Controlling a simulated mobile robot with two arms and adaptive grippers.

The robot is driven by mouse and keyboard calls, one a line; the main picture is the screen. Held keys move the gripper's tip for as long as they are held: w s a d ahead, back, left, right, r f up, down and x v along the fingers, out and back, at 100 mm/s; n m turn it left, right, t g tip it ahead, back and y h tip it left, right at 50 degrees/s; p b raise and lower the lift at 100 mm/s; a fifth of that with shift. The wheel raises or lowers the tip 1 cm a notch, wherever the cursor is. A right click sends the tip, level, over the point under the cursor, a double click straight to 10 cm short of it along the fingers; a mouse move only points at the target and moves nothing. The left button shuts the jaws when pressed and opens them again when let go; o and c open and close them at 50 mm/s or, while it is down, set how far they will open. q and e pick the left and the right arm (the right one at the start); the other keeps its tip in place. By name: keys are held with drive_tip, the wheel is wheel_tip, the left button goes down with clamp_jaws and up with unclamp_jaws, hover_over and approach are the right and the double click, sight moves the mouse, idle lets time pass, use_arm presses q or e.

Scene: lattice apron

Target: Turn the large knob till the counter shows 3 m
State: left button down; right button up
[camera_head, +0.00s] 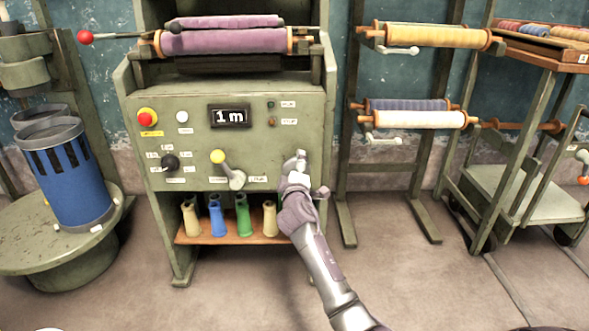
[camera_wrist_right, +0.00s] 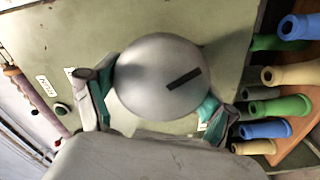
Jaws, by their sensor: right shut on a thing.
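The large knob (camera_wrist_right: 158,75) is a round grey dome with a black line mark, seen close up in the right wrist view. My right gripper (camera_wrist_right: 160,98) is shut on it, with teal-padded fingers on opposite sides. In the head view my right gripper (camera_head: 297,168) is at the right side of the green machine panel (camera_head: 195,150), and its hand largely hides the knob. The counter (camera_head: 230,116) is a black display that reads 1 m. My left gripper is not in view.
The panel also has a yellow-ended lever (camera_head: 228,170), a black selector (camera_head: 170,162) and a red button (camera_head: 147,117). Below is a shelf (camera_head: 230,239) with several coloured cones. A roll rack (camera_head: 395,130) stands right; a blue drum (camera_head: 68,175) stands left.

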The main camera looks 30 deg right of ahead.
drive_tip(key=shift+f, duration=0.15)
drive_tip(key=o, duration=1)
drive_tip(key=shift+s, duration=0.1)
drive_tip(key=v, duration=1.2)
